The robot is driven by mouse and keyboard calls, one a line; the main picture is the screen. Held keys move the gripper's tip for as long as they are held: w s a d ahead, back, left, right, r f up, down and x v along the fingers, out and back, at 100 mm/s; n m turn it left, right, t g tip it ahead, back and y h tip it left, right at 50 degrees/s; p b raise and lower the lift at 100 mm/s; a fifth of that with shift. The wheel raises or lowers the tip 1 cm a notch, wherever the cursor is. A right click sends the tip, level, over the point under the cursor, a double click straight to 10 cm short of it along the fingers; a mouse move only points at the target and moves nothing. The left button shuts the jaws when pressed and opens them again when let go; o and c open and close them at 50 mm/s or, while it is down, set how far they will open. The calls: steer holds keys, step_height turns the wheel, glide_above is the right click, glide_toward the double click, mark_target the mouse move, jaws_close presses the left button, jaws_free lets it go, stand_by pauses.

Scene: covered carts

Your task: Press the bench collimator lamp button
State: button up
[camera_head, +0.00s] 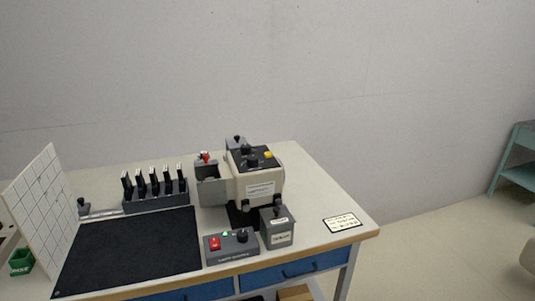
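A beige bench device (262,190) with a dark top stands at the back right of the workbench (310,180). A yellow button (268,155) and black knobs (251,162) are on its top. In front of it sits a low grey control box (232,250) with a red button or switch (215,243), a small green spot and a black knob (242,236). Its label is too small to read surely. I cannot tell for certain which button is the collimator lamp button. My gripper is not in view.
A small grey box (278,230) with a knob stands right of the control box. A rack (157,200) of dark upright items, a black mat (130,255) and a white grid panel (42,210) fill the left. A label card (342,221) lies at the right. A green cart (515,165) stands far right.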

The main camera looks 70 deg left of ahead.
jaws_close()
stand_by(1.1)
